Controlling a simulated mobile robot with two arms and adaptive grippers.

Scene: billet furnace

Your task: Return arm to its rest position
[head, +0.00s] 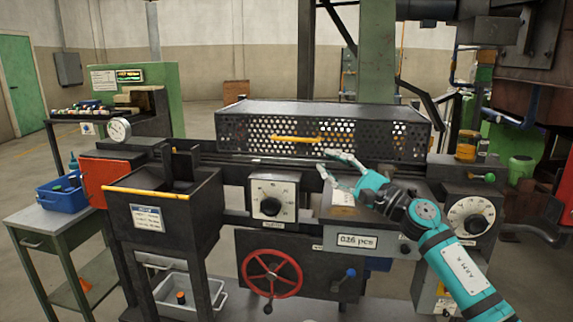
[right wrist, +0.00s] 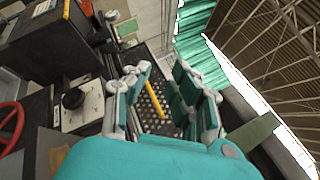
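My right gripper (head: 343,172) is teal and grey and reaches in from the right in the head view, in front of the perforated black guard (head: 370,138). Its fingers are spread apart with nothing between them, as the right wrist view (right wrist: 165,95) also shows. The guard's yellow handle (head: 297,138) lies to the left of the fingertips and apart from them in the head view. In the right wrist view the yellow handle (right wrist: 155,92) appears beyond the fingers. My left gripper is not in view.
Below the guard are a dial box (head: 270,197), a red handwheel (head: 272,273) and a second dial (head: 472,217). A hopper with a yellow edge (head: 165,215) stands at left, beside a cart with a blue bin (head: 62,195). Open floor (head: 200,110) lies behind the machine.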

